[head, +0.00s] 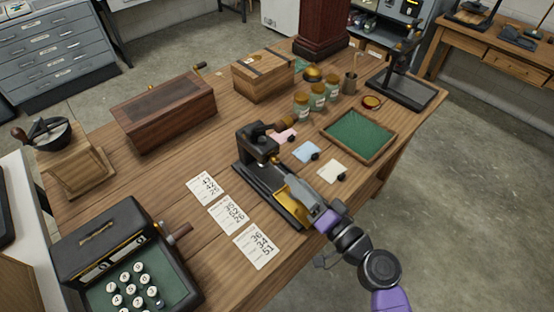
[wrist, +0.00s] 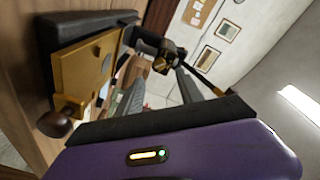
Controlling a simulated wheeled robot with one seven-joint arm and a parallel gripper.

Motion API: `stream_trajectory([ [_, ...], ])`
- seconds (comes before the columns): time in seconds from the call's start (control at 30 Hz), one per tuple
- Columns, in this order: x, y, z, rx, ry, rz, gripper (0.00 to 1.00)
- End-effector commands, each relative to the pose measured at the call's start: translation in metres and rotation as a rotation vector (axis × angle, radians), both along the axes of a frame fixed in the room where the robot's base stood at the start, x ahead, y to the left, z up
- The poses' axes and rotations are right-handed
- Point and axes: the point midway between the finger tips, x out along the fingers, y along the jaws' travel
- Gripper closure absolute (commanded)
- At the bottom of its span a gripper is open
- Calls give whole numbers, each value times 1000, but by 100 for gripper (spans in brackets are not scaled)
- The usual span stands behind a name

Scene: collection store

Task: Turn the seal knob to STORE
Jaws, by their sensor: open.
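A black press (head: 262,150) with a brown wooden handle (head: 286,122) stands on the wooden table, with a brass plate (head: 294,198) on its near end. My gripper (head: 312,205) is at that near end, close above or beside the brass plate; the arm hides part of it. In the wrist view, the brass plate (wrist: 85,70) fills the left side, with a dark brown round knob (wrist: 55,124) on a brass block. My gripper (wrist: 163,90) is open beside the plate, and nothing shows held. No STORE marking is readable, and I cannot tell which knob is the seal knob.
Three number cards (head: 228,213) lie left of the press. Pink, blue (head: 306,152) and white pads lie right of it, near a green-lined tray (head: 358,137) and jars (head: 317,97). A keyed machine (head: 125,265) stands at front left. A wooden box (head: 165,112) stands behind.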

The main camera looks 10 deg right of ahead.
Motion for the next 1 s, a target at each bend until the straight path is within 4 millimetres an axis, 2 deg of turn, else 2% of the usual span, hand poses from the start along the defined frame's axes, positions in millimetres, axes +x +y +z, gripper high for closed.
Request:
stream_trajectory([
  [0.5, 63, 26, 2, 0, -1, 1, 56],
  [0.87, 69, 29, 0, 0, 0, 1, 56],
  [0.9, 69, 29, 0, 0, 0, 1, 58],
  [1.0, 69, 29, 0, 0, 1, 1, 78],
])
